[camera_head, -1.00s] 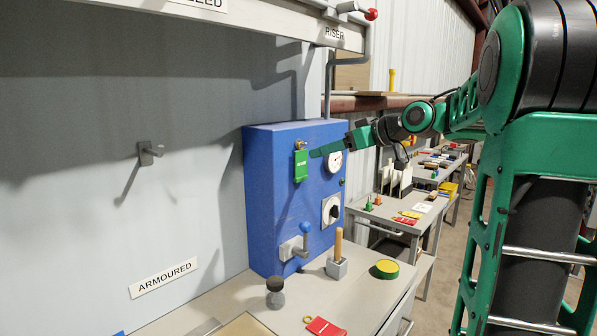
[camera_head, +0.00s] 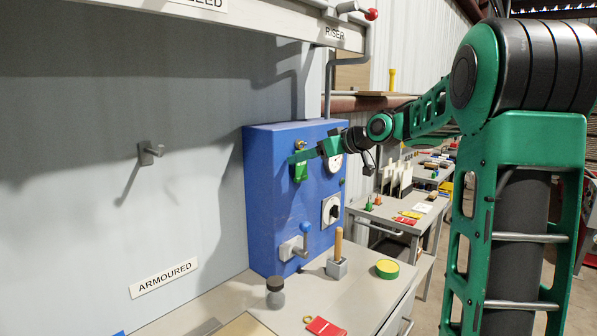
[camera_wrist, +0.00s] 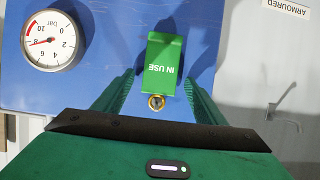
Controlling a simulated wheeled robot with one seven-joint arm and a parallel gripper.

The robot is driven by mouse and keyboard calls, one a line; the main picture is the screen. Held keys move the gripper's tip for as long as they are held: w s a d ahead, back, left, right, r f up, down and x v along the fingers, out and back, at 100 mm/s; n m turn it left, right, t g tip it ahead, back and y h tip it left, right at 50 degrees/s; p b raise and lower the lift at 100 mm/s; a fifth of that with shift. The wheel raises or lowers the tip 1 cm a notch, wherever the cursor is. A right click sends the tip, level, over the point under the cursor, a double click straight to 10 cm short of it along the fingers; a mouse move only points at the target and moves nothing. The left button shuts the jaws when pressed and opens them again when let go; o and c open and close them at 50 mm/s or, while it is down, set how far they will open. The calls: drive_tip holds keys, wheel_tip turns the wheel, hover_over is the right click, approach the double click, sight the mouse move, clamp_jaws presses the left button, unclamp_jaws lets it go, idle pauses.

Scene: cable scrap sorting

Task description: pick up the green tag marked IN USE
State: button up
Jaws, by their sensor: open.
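The green tag (camera_head: 300,175) hangs on the front of the blue cabinet (camera_head: 270,205), below a brass peg (camera_head: 300,143). In the wrist view the tag (camera_wrist: 162,68) shows "IN USE" upside down, with the round brass peg end (camera_wrist: 156,102) just below it in the picture. My gripper (camera_head: 302,155) is at the cabinet front and covers the tag's upper part in the head view. In the wrist view my open gripper (camera_wrist: 159,85) has one finger on each side of the tag, with visible gaps. Whether it touches the tag cannot be told.
A pressure gauge (camera_wrist: 52,40) sits on the cabinet beside the tag. Below are a rotary switch (camera_head: 331,210) and a blue-knobbed lever (camera_head: 304,240). The bench (camera_head: 365,295) holds a wooden-handled tool (camera_head: 338,255), a yellow-green round (camera_head: 387,268) and a red tag (camera_head: 325,327).

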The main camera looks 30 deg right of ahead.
drive_tip(key=c, duration=1.4)
drive_tip(key=shift+r, duration=0.1)
